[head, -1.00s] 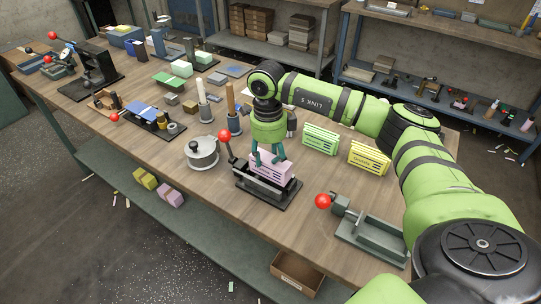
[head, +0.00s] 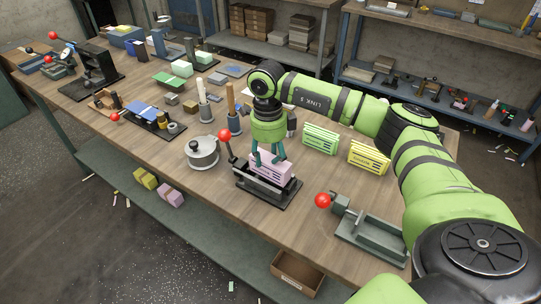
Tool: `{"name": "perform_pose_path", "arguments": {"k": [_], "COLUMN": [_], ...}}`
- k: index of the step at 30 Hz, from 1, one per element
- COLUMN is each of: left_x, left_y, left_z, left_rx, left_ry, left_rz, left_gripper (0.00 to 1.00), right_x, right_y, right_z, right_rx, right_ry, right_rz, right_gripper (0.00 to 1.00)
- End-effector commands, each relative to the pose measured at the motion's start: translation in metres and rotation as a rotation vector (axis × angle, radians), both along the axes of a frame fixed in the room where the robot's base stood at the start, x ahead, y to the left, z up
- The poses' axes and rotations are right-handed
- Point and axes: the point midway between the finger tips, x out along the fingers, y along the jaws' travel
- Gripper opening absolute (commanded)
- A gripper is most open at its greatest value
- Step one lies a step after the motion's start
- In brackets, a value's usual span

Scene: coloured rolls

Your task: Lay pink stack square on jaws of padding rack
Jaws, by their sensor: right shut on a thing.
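The pink stack (head: 271,166) is a light pink block with dark lines on its side. It sits at the jaws of a black padding rack (head: 268,191) that has a lever with a red ball, near the middle front of the bench. My right gripper (head: 266,163) points down from above and is shut on the pink stack. Its fingers cover part of the stack's side. The stack looks in line with the rack, but I cannot tell whether it bears fully on the jaws. My left gripper is not in view.
A green stack (head: 320,138) and a yellow stack (head: 369,156) stand behind to the right. A grey-green rack (head: 371,233) with a red ball lies front right. A round metal pot (head: 202,153) stands close on the left. Bare bench (head: 310,180) lies between.

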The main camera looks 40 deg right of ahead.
Motion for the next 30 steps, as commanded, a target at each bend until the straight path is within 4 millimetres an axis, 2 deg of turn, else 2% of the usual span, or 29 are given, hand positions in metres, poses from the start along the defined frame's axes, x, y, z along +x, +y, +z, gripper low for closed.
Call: {"name": "perform_pose_path", "arguments": {"k": [4,5,6,7,15,17,30], "left_x": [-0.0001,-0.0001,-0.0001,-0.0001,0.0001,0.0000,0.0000], "left_y": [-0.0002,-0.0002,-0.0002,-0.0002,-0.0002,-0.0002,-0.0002], "left_z": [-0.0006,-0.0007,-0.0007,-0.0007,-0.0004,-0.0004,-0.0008], "left_rx": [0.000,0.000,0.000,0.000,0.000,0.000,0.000], "left_ry": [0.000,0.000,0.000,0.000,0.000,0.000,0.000], "left_rz": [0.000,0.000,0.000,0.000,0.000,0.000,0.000], "left_gripper": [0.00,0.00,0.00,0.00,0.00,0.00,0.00], "right_x": [-0.0033,-0.0034,-0.0032,-0.0030,-0.0016,-0.0017,-0.0006], "right_y": [0.0004,0.0003,0.0003,0.0002,-0.0001,-0.0002,-0.0004], "right_z": [-0.0055,-0.0055,-0.0055,-0.0052,-0.0026,-0.0028,-0.0001], "right_rx": [-0.002,-0.002,-0.002,-0.003,-0.001,-0.001,-0.001], "right_ry": [0.015,0.015,0.015,0.013,0.007,0.007,0.003], "right_rz": [0.002,0.002,0.002,0.002,0.000,0.000,-0.001], "right_gripper": [0.00,0.56,0.72,0.82,0.82,0.96,0.96]}}
